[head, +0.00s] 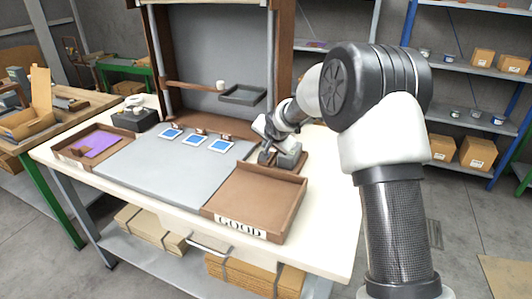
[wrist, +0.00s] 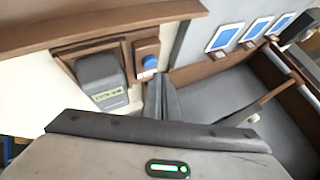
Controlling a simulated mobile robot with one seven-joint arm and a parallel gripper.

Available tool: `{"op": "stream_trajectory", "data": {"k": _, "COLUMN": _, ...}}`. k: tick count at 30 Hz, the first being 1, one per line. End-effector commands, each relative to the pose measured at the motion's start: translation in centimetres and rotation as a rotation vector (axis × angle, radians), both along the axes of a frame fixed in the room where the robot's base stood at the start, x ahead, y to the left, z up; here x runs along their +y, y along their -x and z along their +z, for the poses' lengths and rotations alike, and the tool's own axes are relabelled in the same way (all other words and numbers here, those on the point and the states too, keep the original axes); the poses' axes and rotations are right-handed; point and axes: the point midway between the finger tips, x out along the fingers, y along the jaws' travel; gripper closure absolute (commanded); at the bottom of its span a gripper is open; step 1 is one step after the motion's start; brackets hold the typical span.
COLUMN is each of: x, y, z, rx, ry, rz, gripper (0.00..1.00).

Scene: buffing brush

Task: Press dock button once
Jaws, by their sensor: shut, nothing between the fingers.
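The dock is a brown wooden base holding a dark grey box (wrist: 102,82) with a small green-lit display. Beside the box, a round blue button (wrist: 150,62) sits on a small brown block (wrist: 147,52). In the head view the grey box (head: 288,157) stands at the right rear of the bench; I cannot make out the button there. My gripper (wrist: 162,82) is shut and empty, its fingertips close to the button's block. Whether they touch it I cannot tell. In the head view my gripper (head: 265,155) points down beside the grey box.
A brown tray labelled GOOD (head: 255,205) lies in front of the dock. Several blue-and-white cards (head: 195,139) lie along the back of the grey mat (head: 150,170). A tray with a purple sheet (head: 97,144) is at the left. A dark shelf tray (head: 243,94) hangs above.

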Motion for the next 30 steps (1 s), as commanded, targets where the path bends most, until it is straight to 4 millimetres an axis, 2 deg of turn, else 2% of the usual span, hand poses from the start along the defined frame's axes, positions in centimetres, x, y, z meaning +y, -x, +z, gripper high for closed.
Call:
{"op": "stream_trajectory", "data": {"k": 8, "x": 0.0, "y": 0.0, "z": 0.6, "rx": -0.001, "ry": 0.000, "rz": 0.000, "gripper": 1.00}}
{"op": "stream_trajectory", "data": {"k": 21, "x": 0.0, "y": 0.0, "z": 4.8, "rx": -0.001, "ry": 0.000, "rz": 0.000, "gripper": 1.00}}
{"op": "stream_trajectory", "data": {"k": 30, "x": 0.0, "y": 0.0, "z": 5.0, "rx": -0.001, "ry": -0.001, "rz": 0.001, "gripper": 1.00}}
